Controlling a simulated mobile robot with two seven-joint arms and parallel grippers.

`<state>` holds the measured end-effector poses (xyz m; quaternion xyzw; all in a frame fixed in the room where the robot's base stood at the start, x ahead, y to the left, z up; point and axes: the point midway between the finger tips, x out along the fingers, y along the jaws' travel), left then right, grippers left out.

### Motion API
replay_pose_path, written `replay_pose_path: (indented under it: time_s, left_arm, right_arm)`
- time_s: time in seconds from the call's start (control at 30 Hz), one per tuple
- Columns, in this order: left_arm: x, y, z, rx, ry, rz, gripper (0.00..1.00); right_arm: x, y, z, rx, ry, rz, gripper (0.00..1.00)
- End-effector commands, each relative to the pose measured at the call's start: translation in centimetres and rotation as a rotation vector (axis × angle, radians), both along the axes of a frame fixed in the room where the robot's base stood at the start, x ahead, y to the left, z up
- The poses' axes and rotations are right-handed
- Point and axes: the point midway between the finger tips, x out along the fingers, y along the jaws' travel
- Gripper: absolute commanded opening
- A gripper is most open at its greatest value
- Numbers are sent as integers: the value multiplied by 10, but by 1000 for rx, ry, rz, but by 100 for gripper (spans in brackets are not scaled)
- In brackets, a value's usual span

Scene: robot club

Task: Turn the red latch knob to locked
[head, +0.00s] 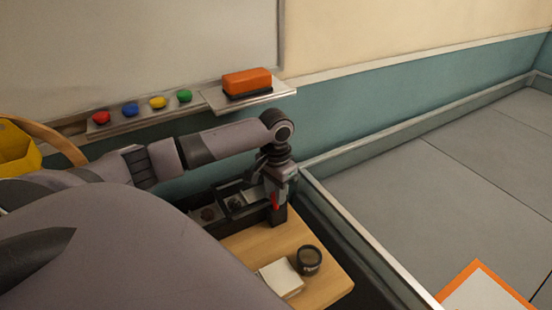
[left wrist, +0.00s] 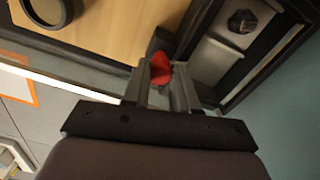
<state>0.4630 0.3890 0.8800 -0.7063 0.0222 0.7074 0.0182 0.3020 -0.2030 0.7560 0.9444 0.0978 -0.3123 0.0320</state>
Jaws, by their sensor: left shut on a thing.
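The red latch knob (left wrist: 160,68) shows between the fingertips of my left gripper (left wrist: 162,80) in the left wrist view. The gripper is shut on it. In the head view the red knob (head: 275,201) is a small red patch just below my left gripper (head: 276,190), at the front corner of a dark open case (head: 240,212). The fingers hide part of the knob, and I cannot tell its exact turn angle. My right gripper is not in view.
A wooden tabletop (head: 325,285) holds a dark round cup (head: 309,260) and a white pad (head: 280,277). A tray above holds an orange eraser (head: 247,82) and several coloured magnets. A low metal-edged wall (head: 350,225) runs right of the table; grey floor (head: 440,190) lies beyond.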

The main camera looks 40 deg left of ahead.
Motion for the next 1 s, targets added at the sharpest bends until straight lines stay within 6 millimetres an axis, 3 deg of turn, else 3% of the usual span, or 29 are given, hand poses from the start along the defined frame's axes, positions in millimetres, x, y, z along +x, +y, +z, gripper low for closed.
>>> replay_pose_path:
  time_s: [0.3, 0.33, 0.4, 0.77, 1.0]
  left_arm:
    - [1, 1, 2, 1, -3, 1, 0]
    - [1, 1, 2, 1, -3, 1, 30]
    - [1, 1, 2, 1, -3, 1, 53]
    - [1, 0, 5, 0, -3, 0, 53]
    - [1, 1, 42, 1, -6, 0, 53]
  right_arm:
    - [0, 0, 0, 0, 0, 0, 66]
    - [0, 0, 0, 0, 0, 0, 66]
    - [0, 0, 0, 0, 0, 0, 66]
    - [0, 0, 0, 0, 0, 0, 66]
    - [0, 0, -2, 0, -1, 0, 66]
